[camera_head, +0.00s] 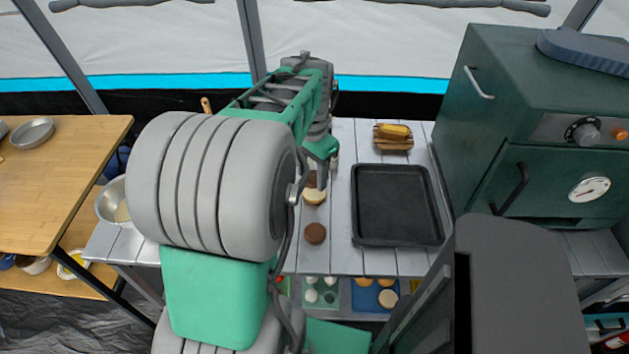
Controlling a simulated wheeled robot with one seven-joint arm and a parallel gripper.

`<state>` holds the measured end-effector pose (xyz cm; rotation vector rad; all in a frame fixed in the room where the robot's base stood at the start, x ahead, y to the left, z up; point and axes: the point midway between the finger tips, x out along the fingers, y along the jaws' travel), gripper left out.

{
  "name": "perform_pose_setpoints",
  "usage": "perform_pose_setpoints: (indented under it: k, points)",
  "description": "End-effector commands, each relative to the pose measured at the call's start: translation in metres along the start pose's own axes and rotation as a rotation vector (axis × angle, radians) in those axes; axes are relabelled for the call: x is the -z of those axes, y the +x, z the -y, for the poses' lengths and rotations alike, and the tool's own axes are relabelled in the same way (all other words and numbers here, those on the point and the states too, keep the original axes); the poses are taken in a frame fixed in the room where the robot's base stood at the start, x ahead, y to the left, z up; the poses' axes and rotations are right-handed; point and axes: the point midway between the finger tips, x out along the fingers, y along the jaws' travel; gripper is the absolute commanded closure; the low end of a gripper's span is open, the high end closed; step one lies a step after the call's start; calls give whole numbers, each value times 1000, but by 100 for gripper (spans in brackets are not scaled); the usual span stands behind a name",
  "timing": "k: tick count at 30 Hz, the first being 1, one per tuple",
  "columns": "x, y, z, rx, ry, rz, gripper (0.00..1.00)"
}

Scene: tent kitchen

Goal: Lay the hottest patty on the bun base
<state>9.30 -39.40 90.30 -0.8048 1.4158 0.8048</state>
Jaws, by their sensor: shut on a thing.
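My gripper (320,174) points down over the grey slatted table, left of the black tray. It is shut on a dark brown patty (311,182), partly hidden by the fingers and arm. A pale, cream-coloured bun base (314,198) shows just below the held patty in the picture. I cannot tell whether the patty touches the bun or hangs above it. A second brown patty (315,233) lies on the table nearer to me. Nothing visible tells how hot either patty is.
The black tray (398,240) is empty. A green oven (560,130) stands at the right. Eggs (320,290) and buns (388,298) sit on a lower shelf. A metal bowl (108,205) stands at the left.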

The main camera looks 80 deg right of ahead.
Motion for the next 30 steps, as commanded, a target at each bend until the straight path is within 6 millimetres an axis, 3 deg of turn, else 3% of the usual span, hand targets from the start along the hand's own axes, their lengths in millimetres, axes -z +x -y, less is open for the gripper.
perform_pose_setpoints:
  k: [6,11,22,23,30]
  points:
    - [16,22,8,-1,-1,1,90]
    - [15,49,7,0,-1,0,90]
    - [15,55,8,1,-1,-1,90]
    - [15,54,8,1,-1,-1,48]
    - [15,54,8,1,-1,-1,29]
